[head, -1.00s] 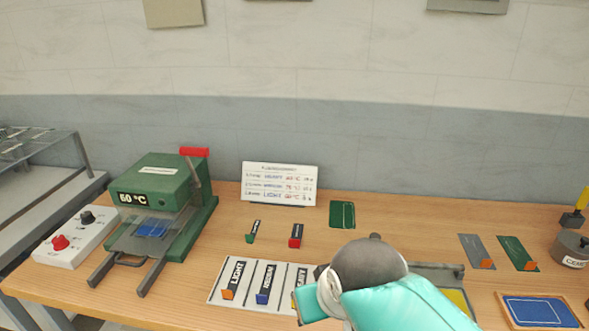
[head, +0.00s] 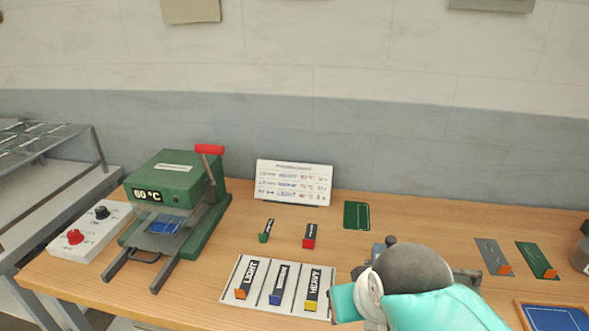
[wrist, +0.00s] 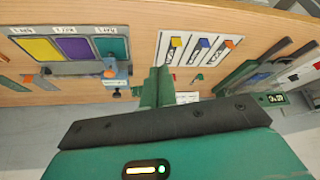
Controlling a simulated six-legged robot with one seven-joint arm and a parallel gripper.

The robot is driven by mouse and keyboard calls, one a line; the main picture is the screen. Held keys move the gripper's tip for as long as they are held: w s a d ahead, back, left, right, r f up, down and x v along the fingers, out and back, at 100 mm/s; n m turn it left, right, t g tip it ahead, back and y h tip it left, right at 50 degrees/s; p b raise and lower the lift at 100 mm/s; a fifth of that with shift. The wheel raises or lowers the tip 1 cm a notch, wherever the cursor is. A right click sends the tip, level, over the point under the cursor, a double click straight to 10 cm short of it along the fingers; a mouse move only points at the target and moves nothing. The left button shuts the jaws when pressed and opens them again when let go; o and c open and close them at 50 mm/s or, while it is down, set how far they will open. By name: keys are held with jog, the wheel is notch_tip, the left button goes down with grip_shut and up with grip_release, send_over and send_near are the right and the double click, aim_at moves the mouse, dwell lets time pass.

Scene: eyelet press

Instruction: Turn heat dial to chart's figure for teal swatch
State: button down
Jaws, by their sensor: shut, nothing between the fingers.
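A white control box (head: 92,230) stands at the far left of the bench, with a red dial (head: 75,237) and a black dial (head: 101,213). Their markings are too small to read. The white chart (head: 293,182) leans at the back; its rows are blurred. The teal swatch (wrist: 112,46) shows in the wrist view beside a purple and a yellow one, with a blue-grey device (wrist: 115,72) at its edge. My gripper (wrist: 160,88) is shut and empty, over the bench near the swatches, well right of the dials. My arm hides the swatches in the head view.
The green press (head: 170,190) with a red handle reads 60 °C and stands between box and chart. A white tray (head: 262,287) holds blocks marked LIGHT, MEDIUM and HEAVY.

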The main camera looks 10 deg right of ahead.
dwell(0.3)
jog(key=c, duration=1.2)
grip_release()
jog(key=shift+c, duration=1)
jog(key=shift+a, duration=0.1)
jog(key=shift+a, duration=0.1)
